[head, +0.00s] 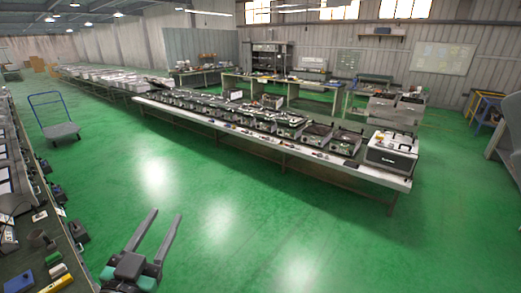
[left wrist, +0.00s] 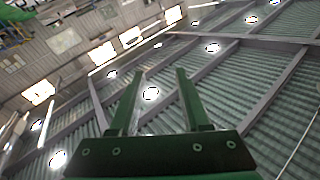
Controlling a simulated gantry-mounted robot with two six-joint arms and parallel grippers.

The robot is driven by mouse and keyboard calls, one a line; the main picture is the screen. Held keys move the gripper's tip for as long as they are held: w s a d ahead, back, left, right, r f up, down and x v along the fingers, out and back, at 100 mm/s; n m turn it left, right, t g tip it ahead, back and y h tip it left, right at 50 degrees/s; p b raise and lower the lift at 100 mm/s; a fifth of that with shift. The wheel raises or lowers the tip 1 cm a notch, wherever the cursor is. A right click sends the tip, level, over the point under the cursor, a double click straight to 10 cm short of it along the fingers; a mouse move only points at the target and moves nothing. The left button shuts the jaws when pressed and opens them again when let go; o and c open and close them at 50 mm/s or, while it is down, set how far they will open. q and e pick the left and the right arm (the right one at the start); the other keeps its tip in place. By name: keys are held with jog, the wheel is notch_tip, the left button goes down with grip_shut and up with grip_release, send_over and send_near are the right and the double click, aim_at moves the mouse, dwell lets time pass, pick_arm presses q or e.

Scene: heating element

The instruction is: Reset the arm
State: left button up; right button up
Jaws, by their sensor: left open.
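My left gripper (head: 160,233) is at the bottom left of the head view, over the green floor beside the near workbench. Its two fingers stand apart with nothing between them. In the left wrist view the same gripper (left wrist: 159,88) shows two parallel, spread fingers against the ceiling, with lamps and beams behind them. My right gripper shows in neither view.
A near workbench (head: 22,257) with tools and devices runs along the left edge. A long table (head: 290,145) with many devices crosses the middle. A blue trolley (head: 60,130) stands at the left. The green floor (head: 250,220) between bench and table is clear.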

pick_arm(q)
jog(key=s+d+r+t+h, duration=0.1)
jog(key=s+d+r+t, duration=0.1)
jog(key=r, duration=0.6)
jog(key=s+d+r+t, duration=0.2)
jog(key=s+r, duration=0.1)
jog(key=r, duration=0.4)
jog(key=s+r+n+t, duration=0.2)
jog(key=s+r+t, duration=0.2)
jog(key=s+r, duration=0.6)
jog(key=shift+s+r+h, duration=0.15)
jog(key=shift+r+h, duration=0.15)
jog(key=shift+r, duration=0.55)
